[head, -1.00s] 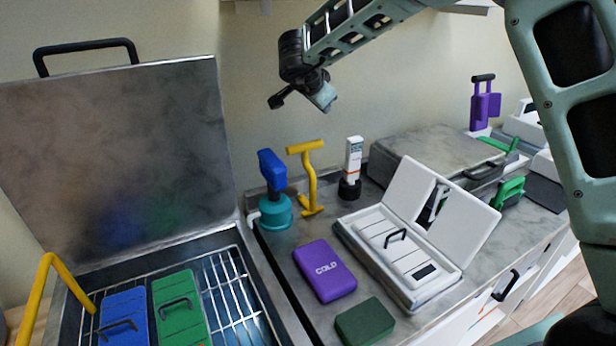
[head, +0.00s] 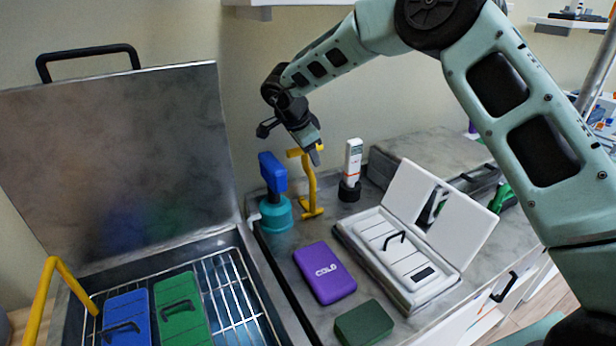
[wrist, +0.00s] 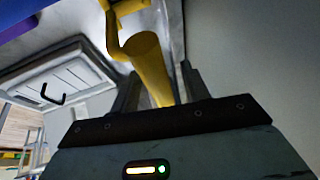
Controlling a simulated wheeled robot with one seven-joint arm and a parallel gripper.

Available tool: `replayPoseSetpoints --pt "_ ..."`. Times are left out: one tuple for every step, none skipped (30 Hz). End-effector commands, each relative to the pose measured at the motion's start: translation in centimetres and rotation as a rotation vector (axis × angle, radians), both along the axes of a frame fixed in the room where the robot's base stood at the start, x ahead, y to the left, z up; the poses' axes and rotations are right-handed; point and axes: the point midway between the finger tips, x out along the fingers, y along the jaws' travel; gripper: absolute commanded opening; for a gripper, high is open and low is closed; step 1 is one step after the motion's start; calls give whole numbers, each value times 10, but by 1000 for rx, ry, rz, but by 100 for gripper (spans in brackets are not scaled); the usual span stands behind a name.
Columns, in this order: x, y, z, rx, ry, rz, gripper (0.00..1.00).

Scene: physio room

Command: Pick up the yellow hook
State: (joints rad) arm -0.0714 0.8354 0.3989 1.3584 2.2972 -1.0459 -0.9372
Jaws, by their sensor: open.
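The yellow hook (head: 311,191) stands upright on the grey counter, between a teal pot with a blue top and a white tube. Its upper end is partly hidden behind my gripper (head: 316,152) in the head view. My gripper is open and close to the top of the hook, pointing down toward it. In the wrist view the hook (wrist: 150,62) runs up from between my gripper's fingers (wrist: 158,92), with one finger on each side. I cannot tell whether either finger touches it.
The teal pot with blue top (head: 275,212) is close on the left. The white tube (head: 352,165) in a black base is on the right. A purple cold pack (head: 325,272), a dark green block (head: 364,323) and an open white case (head: 352,245) lie in front.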

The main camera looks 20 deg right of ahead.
Motion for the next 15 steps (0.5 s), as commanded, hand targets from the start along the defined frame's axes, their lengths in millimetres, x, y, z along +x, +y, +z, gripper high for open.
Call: replayPoseSetpoints --pt "1 -2 -4 -1 2 0 46" --pt "1 -3 -6 -1 1 0 46" --pt "2 -3 -8 0 0 1 46" --pt "2 -3 -9 0 0 1 46" --pt "2 -4 -9 0 0 1 46" --pt "2 -4 -9 0 -1 0 46" --pt "2 -4 -9 0 -1 0 46" --pt "2 -4 -9 0 -1 0 46" --pt "2 -4 -9 0 -1 0 46" --pt "2 -4 -9 0 -1 0 46" --pt "2 -4 -9 0 -1 0 38" --pt "2 -4 -9 0 -1 0 27" --pt "2 -4 -9 0 -1 0 18" --pt "2 -4 -9 0 -1 0 10" --pt "2 -4 -9 0 -1 0 0"
